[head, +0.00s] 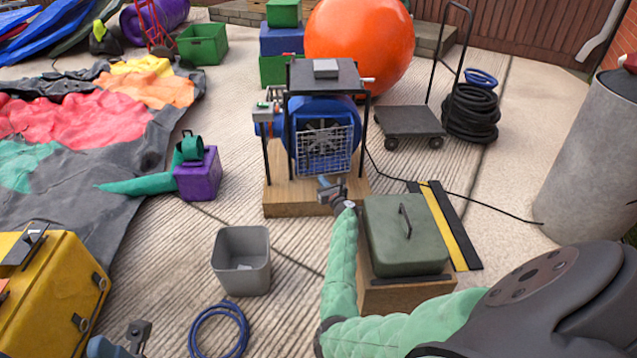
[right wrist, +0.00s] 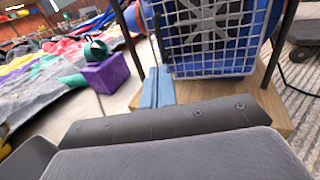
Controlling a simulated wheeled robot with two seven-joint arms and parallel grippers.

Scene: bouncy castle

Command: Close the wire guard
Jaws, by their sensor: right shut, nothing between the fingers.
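The wire guard (head: 324,150) is a pale grid across the front of the blue blower (head: 318,112), which stands in a black frame on a wooden base. In the right wrist view the guard (right wrist: 215,45) fills the upper middle, with the dark fan behind it. I cannot tell whether a small gap is left at its edge. My right gripper (head: 328,187) is shut and empty, just below and in front of the guard; its blue fingers (right wrist: 157,88) show near the guard's lower left corner. My left gripper (head: 138,335) is at the bottom left, its fingers unclear.
A green metal case (head: 403,235) on a wooden box stands beside my right forearm. A grey bin (head: 241,262) and a purple block (head: 197,175) stand to the left. A black cable (head: 440,188) runs right from the blower. Bare paving lies between the bin and the base.

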